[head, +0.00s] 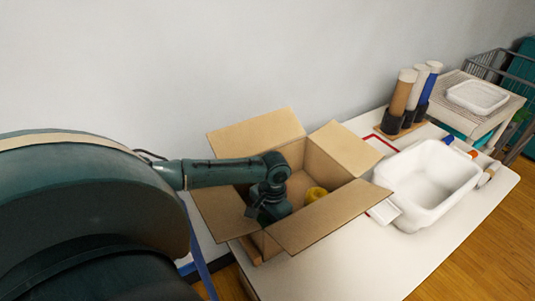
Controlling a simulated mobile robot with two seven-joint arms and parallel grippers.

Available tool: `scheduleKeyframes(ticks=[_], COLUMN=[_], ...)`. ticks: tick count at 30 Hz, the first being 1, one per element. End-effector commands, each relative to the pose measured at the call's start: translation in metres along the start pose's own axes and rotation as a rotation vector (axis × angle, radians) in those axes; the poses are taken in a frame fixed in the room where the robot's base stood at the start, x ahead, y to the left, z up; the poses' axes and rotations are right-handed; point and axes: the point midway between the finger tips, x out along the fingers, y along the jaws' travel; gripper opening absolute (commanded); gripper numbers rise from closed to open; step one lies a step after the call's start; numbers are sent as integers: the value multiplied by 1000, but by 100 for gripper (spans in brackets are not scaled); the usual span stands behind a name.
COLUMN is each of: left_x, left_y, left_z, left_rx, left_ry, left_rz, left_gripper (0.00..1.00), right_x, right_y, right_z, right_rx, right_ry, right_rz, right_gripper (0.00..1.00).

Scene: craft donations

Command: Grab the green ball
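No green ball shows in the head view. My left arm comes in from the left and reaches down into an open cardboard box (262,136) on the table. My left gripper (268,212) is low inside the box, near its left side. Its fingertips are hidden, so I cannot tell whether it is open or holds anything. Much of the box floor is hidden by the arm and the front flap. My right gripper is not in view.
A white plastic bin (428,222) stands on the white table (345,262), right of the box. Behind it, brown, white and blue cylinders (404,92) stand in dark holders. A side table at the back right bears a white basket (477,97). The box flaps spread outward.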

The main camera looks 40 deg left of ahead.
Motion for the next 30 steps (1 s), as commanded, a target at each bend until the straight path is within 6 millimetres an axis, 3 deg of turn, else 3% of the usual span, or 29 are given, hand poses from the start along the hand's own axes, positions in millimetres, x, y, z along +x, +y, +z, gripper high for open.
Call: scheduleKeyframes(ticks=[6,19,30], left_x=[1,0,-7], left_y=[0,0,0], left_z=[0,0,0], left_rx=[0,0,0], left_ry=[0,0,1], left_rz=[0,0,-1], left_gripper=[80,46,46], right_x=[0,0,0], right_y=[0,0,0], right_z=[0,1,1], right_rx=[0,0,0], right_ry=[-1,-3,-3], right_rz=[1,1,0], right_gripper=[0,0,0])
